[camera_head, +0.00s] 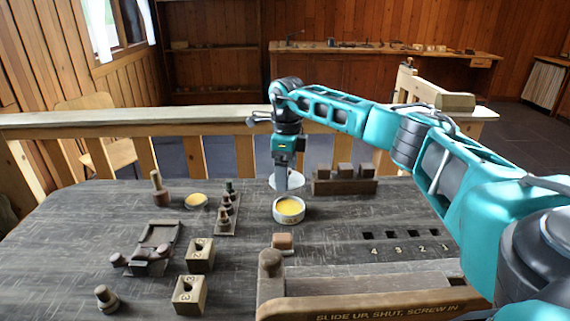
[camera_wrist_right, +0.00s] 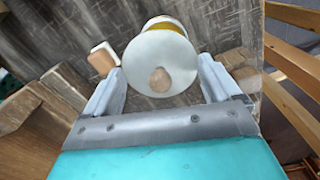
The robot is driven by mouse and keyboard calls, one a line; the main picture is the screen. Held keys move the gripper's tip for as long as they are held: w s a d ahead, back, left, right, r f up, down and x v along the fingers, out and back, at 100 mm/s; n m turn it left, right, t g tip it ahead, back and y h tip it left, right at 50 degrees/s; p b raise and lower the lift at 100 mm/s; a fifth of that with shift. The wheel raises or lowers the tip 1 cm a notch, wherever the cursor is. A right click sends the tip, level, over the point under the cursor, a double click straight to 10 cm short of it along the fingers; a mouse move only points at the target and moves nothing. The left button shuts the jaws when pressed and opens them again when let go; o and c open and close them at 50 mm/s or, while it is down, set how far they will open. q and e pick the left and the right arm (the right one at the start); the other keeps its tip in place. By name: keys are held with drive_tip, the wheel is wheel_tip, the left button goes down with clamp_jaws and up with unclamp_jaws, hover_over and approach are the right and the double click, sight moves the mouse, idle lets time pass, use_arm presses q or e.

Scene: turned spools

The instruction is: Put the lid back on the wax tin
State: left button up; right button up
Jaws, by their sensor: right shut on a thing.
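The wax tin (camera_head: 289,212) is a round pale tin with yellow wax showing at its open top. It stands on the dark table in the middle of the head view. Its edge also shows in the right wrist view (camera_wrist_right: 165,20), partly hidden behind the lid. The lid (camera_wrist_right: 160,50) is a pale disc with a brown round knob. My right gripper (camera_wrist_right: 160,84) is shut on the lid, with one finger at each side of it. In the head view the lid (camera_head: 294,183) is above and just behind the tin, apart from it. My left gripper is not in view.
A second shallow yellow-filled dish (camera_head: 196,201) stands left, beside a rack of small spools (camera_head: 228,210). A block rack (camera_head: 344,186) stands close right of the lid. A small brown-topped block (camera_head: 283,243) lies in front of the tin. Numbered wooden blocks (camera_head: 200,255) stand front left.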

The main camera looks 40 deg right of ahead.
drive_tip(key=shift+d+f, duration=0.25)
drive_tip(key=shift+d, duration=0.1)
drive_tip(key=shift+f+b, duration=0.95)
drive_tip(key=shift+b, duration=0.05)
wheel_tip(320, 180, down, 2)
drive_tip(key=b, duration=0.2)
drive_tip(key=shift+f+b, duration=0.25)
drive_tip(key=shift+b, duration=0.05)
drive_tip(key=shift+f, duration=0.95)
drive_tip(key=shift+s+p, duration=0.1)
drive_tip(key=shift+p, duration=0.25)
drive_tip(key=shift+f, duration=0.15)
idle(0.4)
